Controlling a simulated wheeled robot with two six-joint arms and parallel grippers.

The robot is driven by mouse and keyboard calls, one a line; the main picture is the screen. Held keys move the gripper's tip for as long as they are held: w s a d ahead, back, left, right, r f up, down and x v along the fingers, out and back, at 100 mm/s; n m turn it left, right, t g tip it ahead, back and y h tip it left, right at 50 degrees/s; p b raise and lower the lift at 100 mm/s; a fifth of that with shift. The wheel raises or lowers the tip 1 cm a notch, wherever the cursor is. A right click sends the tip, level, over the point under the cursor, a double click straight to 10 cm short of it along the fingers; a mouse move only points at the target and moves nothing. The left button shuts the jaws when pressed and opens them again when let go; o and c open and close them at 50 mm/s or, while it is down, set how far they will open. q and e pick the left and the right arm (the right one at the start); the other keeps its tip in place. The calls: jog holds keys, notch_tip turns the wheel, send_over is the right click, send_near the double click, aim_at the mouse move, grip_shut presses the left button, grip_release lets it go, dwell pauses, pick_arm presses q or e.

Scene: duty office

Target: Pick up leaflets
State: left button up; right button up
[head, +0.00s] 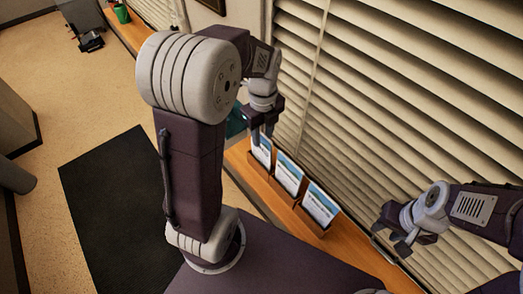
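Three stacks of leaflets with blue-and-white fronts stand in dark holders on a wooden ledge: a left stack (262,153), a middle stack (289,175) and a right stack (320,205). My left gripper (263,137) points down at the top of the left stack, with its fingers apart. I cannot tell whether its fingertips touch the leaflets. It partly hides that stack. My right gripper (389,236) is open and empty, to the right of the right stack and apart from it.
The wooden ledge (250,180) runs below closed window blinds (350,110), close behind the leaflets. A teal object (236,122) is partly hidden behind my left arm. A green cup (122,13) stands at the far end. A black mat (110,210) lies on the floor.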

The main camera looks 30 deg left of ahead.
aim_at(262, 145)
pick_arm(q)
jog(key=shift+a+f, duration=0.15)
jog(key=shift+f, duration=0.35)
jog(key=shift+w+a+f, duration=0.1)
jog(key=shift+w+f, duration=0.1)
jog(key=shift+w, duration=0.15)
jog(key=shift+w+f+p, duration=0.15)
jog(key=shift+f+p, duration=0.15)
notch_tip(262, 145, down, 4)
jog(key=shift+p, duration=0.6)
jog(key=shift+f, duration=0.2)
pick_arm(e)
jog(key=shift+w+a+r, duration=0.1)
jog(key=shift+w+r, duration=0.05)
jog(key=shift+r, duration=0.35)
jog(key=shift+w+a+r, duration=0.1)
jog(key=shift+w+r, duration=0.05)
jog(key=shift+r, duration=0.3)
pick_arm(q)
grip_shut()
pick_arm(e)
jog(key=shift+d, duration=0.15)
